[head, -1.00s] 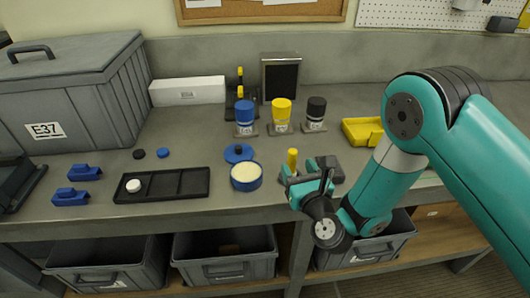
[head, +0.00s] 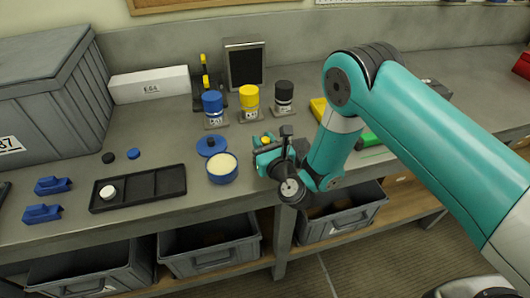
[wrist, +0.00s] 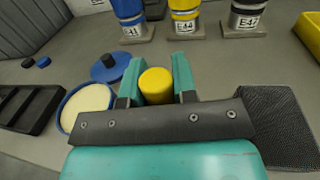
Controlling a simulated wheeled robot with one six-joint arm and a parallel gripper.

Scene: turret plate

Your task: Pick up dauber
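The dauber shows as a round yellow top (wrist: 156,85) between the two teal fingers of my gripper (wrist: 158,75) in the wrist view. A finger lies flush against each side of it, with no clear gap. In the head view the yellow top (head: 265,140) shows among the fingers of my gripper (head: 268,148), near the bench's front. The dauber's lower part is hidden by the gripper, and I cannot tell whether it stands on the bench.
An open blue tin (head: 222,168) with pale filling is left of the gripper, its blue lid (head: 211,145) behind it. Blue (head: 213,108), yellow (head: 250,102) and black (head: 284,97) bottles stand behind. A black tray (head: 140,187) lies left. A dark textured block (wrist: 277,125) is right of the gripper.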

